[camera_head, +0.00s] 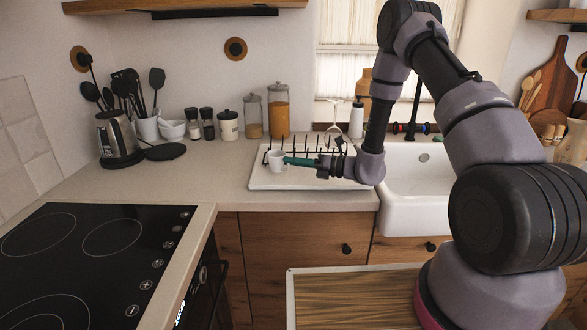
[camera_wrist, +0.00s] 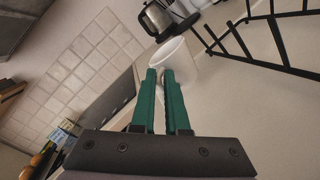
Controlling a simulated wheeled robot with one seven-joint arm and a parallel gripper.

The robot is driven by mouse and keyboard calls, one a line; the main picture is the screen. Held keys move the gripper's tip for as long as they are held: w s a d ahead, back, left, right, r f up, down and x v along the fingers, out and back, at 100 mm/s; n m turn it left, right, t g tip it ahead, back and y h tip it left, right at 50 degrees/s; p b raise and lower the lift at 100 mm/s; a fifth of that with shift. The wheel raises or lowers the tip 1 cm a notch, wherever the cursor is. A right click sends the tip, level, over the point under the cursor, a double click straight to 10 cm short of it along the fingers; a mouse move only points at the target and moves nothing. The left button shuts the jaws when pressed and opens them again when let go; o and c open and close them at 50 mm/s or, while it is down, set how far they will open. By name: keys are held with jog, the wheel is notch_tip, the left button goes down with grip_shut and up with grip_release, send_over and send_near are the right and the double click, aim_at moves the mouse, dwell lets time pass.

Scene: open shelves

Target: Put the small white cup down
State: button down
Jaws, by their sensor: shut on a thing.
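The small white cup (camera_head: 276,161) is at the left end of the white drying rack tray (camera_head: 262,184) on the counter. My gripper (camera_head: 290,162) reaches in from the right, its green fingers close together at the cup. In the wrist view, the white cup (camera_wrist: 172,62) is at the tips of the green fingers (camera_wrist: 163,78), which are shut on its near wall. The cup looks roughly upright. I cannot tell whether its base touches the tray.
Dark rack prongs (camera_wrist: 262,45) stand beside the cup. Glass jars (camera_head: 278,110) stand behind the rack. The counter (camera_head: 210,180) left of the tray is clear. The sink (camera_head: 415,200) is at right.

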jog(key=shift+f, duration=1)
jog(key=c, duration=0.9)
grip_release()
jog(key=shift+d+f, duration=0.1)
jog(key=shift+f, duration=0.05)
